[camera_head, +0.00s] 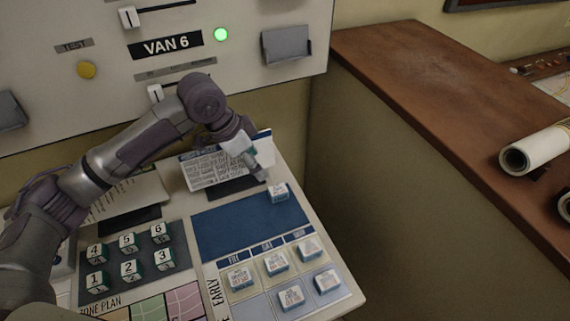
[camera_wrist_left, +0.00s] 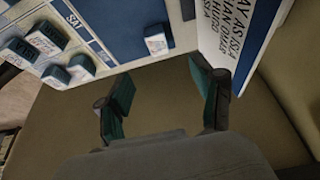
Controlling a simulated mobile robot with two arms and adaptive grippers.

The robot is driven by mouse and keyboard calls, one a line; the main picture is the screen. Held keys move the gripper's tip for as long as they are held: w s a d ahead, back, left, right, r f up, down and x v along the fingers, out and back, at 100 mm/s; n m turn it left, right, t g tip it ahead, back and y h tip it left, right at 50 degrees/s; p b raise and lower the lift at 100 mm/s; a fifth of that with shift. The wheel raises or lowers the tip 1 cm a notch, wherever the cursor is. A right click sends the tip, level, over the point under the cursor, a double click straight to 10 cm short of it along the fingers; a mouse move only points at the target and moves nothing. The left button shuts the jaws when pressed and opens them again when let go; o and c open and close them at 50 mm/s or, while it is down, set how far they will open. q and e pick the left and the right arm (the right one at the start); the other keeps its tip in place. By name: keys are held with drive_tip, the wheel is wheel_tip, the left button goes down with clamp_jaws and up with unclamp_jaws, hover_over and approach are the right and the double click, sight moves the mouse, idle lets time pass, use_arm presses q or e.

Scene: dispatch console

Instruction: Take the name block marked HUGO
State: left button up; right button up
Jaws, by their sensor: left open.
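A single white-topped name block (camera_head: 278,192) sits at the upper right corner of the dark blue panel (camera_head: 240,226). It also shows in the left wrist view (camera_wrist_left: 156,40), beyond the fingertips. Several similar name blocks (camera_head: 276,262) stand on the grid below the panel. My right gripper is not in view.
A white printed card (camera_head: 215,168) stands close behind the left gripper. Number blocks (camera_head: 128,270) sit on a dark pad to the left. The upright VAN 6 panel (camera_head: 240,85) rises behind. A brown counter (camera_head: 440,90) with a paper roll (camera_head: 535,150) is at right.

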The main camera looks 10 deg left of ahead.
use_arm(q)
hover_over(278, 189)
drive_tip(key=a, duration=0.2)
drive_tip(key=f, duration=0.4)
drive_tip(key=f+p, duration=0.1)
drive_tip(key=f, duration=0.2)
drive_tip(key=shift+s, duration=0.25)
drive_tip(key=shift+w+f, duration=0.15)
drive_tip(key=shift+f, duration=0.1)
drive_tip(key=shift+d+f, duration=0.15)
drive_tip(key=shift+f, duration=0.1)
drive_tip(key=x, duration=0.2)
drive_tip(key=p+x, duration=0.1)
drive_tip(key=x, duration=0.1)
drive_tip(key=shift+s+d+f, duration=0.1)
drive_tip(key=shift+s, duration=0.25)
drive_tip(key=shift+w+f, duration=0.1)
drive_tip(key=shift+f, duration=0.15)
drive_tip(key=c, duration=1.1)
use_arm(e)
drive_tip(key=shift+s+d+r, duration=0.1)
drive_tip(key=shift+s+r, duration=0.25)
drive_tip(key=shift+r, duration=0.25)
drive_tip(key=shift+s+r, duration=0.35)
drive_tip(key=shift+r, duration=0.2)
use_arm(q)
drive_tip(key=shift+r, duration=0.1)
